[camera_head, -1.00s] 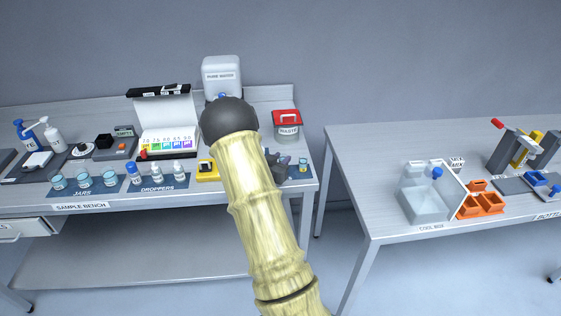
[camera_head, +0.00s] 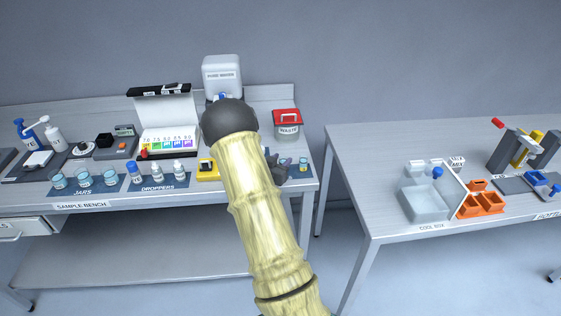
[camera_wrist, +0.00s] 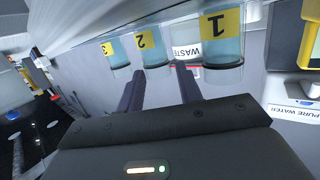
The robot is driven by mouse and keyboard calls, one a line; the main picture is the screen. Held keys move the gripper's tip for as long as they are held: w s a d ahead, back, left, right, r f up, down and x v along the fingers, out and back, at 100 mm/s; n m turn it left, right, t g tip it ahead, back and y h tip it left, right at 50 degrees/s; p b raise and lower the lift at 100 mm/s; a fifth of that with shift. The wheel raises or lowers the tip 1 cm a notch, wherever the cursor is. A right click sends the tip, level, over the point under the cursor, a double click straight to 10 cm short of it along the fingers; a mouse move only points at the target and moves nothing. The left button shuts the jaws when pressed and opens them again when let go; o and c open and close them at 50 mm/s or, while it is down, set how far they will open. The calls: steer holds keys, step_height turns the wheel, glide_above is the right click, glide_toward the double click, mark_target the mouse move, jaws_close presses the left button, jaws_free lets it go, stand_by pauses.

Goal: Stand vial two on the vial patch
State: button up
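In the wrist view, which is upside down, vial two (camera_wrist: 156,56) is a clear bluish vial with a yellow label marked 2. It stands between vial three (camera_wrist: 121,60) and vial one (camera_wrist: 232,60). My gripper (camera_wrist: 161,68) is open, with its two dark fingers apart and pointing at vial two; nothing is held. Vial two appears just past the fingertips, but I cannot tell the exact gap. In the head view my gripper (camera_head: 277,170) is at the bench's right end, beside a small vial (camera_head: 303,162); my arm hides part of this area. I cannot make out a labelled vial patch.
The red-lidded waste bin (camera_head: 288,126) and the pure water container (camera_head: 221,76) stand behind my gripper. A yellow device (camera_head: 207,169), droppers (camera_head: 179,169) and jars (camera_head: 83,177) line the bench front to the left. A gap separates the second table (camera_head: 355,160).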

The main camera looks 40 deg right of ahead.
steer(key=b+v, duration=0.1)
steer(key=v, duration=1.1)
steer(key=shift+b, duration=0.4)
steer(key=shift+s+d, duration=0.1)
steer(key=shift+s, duration=0.05)
steer(key=a+n+t+y, duration=0.2)
steer(key=a+n+y, duration=0.4)
steer(key=a+y, duration=0.7)
steer(key=s+a+r+n+g, duration=0.1)
steer(key=s+a+n+g, duration=0.2)
steer(key=s, duration=0.4)
steer(key=s+a+r+n+g+y, duration=0.1)
steer(key=s+a+n+g, duration=0.2)
steer(key=s+a, duration=0.3)
steer(key=s+n, duration=0.1)
steer(key=s, duration=0.1)
steer(key=shift+s+a+r, duration=0.2)
steer(key=shift+s+r, duration=0.1)
